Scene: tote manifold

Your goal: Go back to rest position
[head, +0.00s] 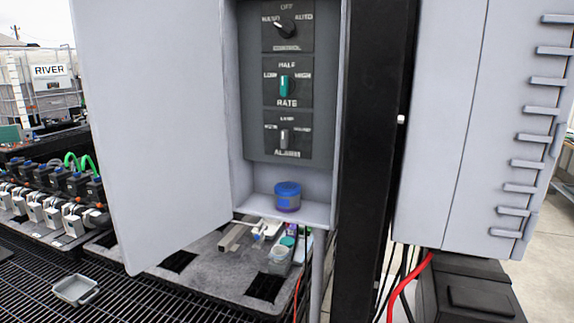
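No gripper of mine shows in the head view. An open grey control cabinet (238,130) stands at the centre, its door (155,130) swung out to the left. Inside is a panel with three rotary knobs: a black control knob (288,27) turned toward the upper left, a teal rate knob (284,86) standing upright, and a grey alarm knob (284,138) standing upright. A blue lidded jar (288,196) stands on the cabinet floor.
A grey deck (210,266) below holds small bottles and jars (279,255). A grey tray (75,290) lies on the black grating at lower left. Pumps (80,185) line the left. A black post (372,150) and another grey cabinet (440,120) stand right.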

